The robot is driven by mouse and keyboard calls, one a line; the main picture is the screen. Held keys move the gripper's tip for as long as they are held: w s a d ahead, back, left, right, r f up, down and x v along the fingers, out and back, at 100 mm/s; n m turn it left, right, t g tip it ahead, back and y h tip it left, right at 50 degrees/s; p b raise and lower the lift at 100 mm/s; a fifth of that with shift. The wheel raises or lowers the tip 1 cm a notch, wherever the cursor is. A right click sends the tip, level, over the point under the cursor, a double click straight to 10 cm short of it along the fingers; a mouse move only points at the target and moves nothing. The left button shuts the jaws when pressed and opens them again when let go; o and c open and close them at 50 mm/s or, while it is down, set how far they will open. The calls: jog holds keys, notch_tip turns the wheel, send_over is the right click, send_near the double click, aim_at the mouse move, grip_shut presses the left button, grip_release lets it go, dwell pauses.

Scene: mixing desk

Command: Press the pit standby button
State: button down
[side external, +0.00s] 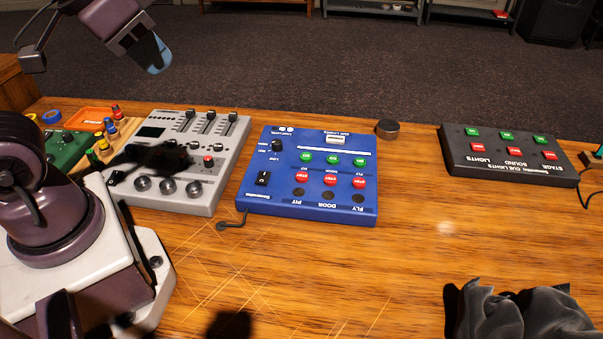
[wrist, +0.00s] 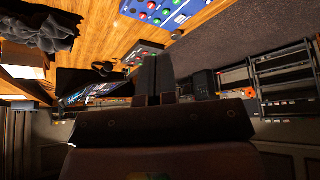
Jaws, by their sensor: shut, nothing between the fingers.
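My gripper (side external: 158,67) is shut and empty at the upper left, high above and away from the box. In the wrist view, my shut fingers (wrist: 157,72) point away from the blue box (wrist: 150,8), which is partly cut off at the top edge.
A grey mixer (side external: 188,208) stands left of the blue box. A dark round knob-like object (side external: 387,129) lies behind it. A black cue light box (side external: 510,167) stands to the right. Dark crumpled cloth (side external: 520,315) lies front right. The wood before the blue box is mostly clear.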

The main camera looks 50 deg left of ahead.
jog(key=m+t+h, duration=0.1)
jog(key=m+t, duration=0.2)
jog(key=m, duration=0.8)
send_over(302, 178)
notch_tip(302, 178, down, 20)
jog(key=shift+r, duration=0.2)
jog(key=shift+a, duration=0.1)
jog(key=shift+f, duration=4.45)
jog(key=shift+f, duration=0.1)
